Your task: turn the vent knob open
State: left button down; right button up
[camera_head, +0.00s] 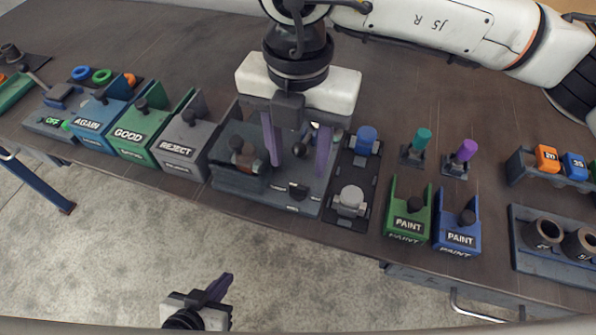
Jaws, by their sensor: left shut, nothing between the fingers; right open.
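My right gripper (297,168) hangs over the dark grey test station (318,208), its two purple fingers spread apart and pointing down. A small dark rounded knob (300,150) shows between the fingers; no contact is visible. A second black knob (298,190) sits on the station's front part, just below the fingertips in the picture. The labels there are too small to read, so I cannot tell which is the vent knob. A brownish pipe piece (246,160) lies in the station's left part. My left gripper (222,288) is shut and empty, in front of the table above the floor.
Blue AGAIN (92,126), green GOOD (133,136) and grey REJECT (178,150) bins stand left of the station. A fixture with a blue cap (367,138) and a grey cap (351,196) stands close on its right, then green (408,225) and blue (458,238) PAINT holders.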

aim_at(298, 186)
notch_tip(298, 186, down, 7)
jog(key=shift+r, duration=0.1)
dwell(0.3)
jog(key=c, duration=1)
